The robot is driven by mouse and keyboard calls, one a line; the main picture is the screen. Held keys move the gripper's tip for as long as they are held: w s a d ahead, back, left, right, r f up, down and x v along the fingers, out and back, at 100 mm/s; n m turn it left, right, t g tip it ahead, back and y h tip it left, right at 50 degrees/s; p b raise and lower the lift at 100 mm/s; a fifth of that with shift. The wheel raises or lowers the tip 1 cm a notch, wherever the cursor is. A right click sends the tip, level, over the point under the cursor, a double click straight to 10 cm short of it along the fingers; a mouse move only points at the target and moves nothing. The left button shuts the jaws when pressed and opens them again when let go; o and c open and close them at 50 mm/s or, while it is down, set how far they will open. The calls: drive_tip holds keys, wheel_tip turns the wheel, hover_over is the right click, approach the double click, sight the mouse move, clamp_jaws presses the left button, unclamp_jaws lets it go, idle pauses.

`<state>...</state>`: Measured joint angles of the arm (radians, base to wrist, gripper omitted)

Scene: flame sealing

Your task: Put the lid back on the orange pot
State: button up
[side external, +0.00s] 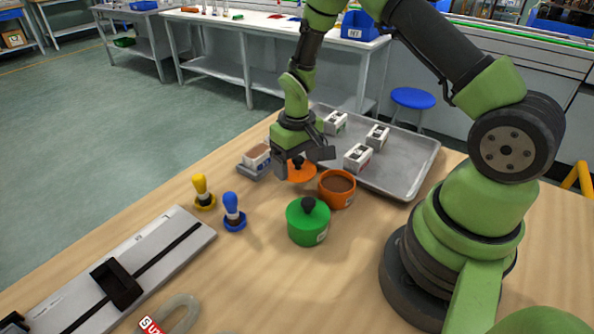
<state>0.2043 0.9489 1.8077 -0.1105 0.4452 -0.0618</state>
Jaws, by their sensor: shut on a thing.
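The orange pot (337,192) stands open on the wooden table, with brown contents showing inside. Its orange lid (302,174) with a dark knob is held by my gripper (297,164), which is shut on it. The lid is beside the pot's upper left, not over its opening. Part of the lid and its knob are hidden by the gripper fingers. I cannot tell exactly how high the lid is above the table.
A green pot (309,226) with its lid on stands in front of the orange pot. A metal tray (408,160) with several small boxes lies behind. A yellow stamp (202,188) and a blue stamp (233,212) stand at left. A box on a grey stand (250,170) is near my gripper.

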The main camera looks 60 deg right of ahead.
sight(302, 158)
drive_tip(key=r, duration=0.4)
drive_tip(key=s+r, duration=0.1)
drive_tip(key=r, duration=0.1)
drive_tip(key=shift+d+r, duration=0.15)
drive_tip(key=shift+r, duration=0.2)
drive_tip(key=s+r, duration=0.2)
drive_tip(key=s, duration=0.5)
drive_tip(key=shift+s+d+f, duration=0.1)
drive_tip(key=shift+d+f, duration=0.05)
drive_tip(key=shift+f, duration=1)
drive_tip(key=shift+s+d+f, duration=0.1)
drive_tip(key=shift+s+f, duration=0.05)
drive_tip(key=shift+f, duration=0.95)
drive_tip(key=shift+s+d+f, duration=0.1)
drive_tip(key=shift+d+f, duration=0.05)
drive_tip(key=shift+f, duration=1)
drive_tip(key=shift+f, duration=0.2)
drive_tip(key=o, duration=0.8)
drive_tip(key=shift+r, duration=0.1)
drive_tip(key=shift+r, duration=3.45)
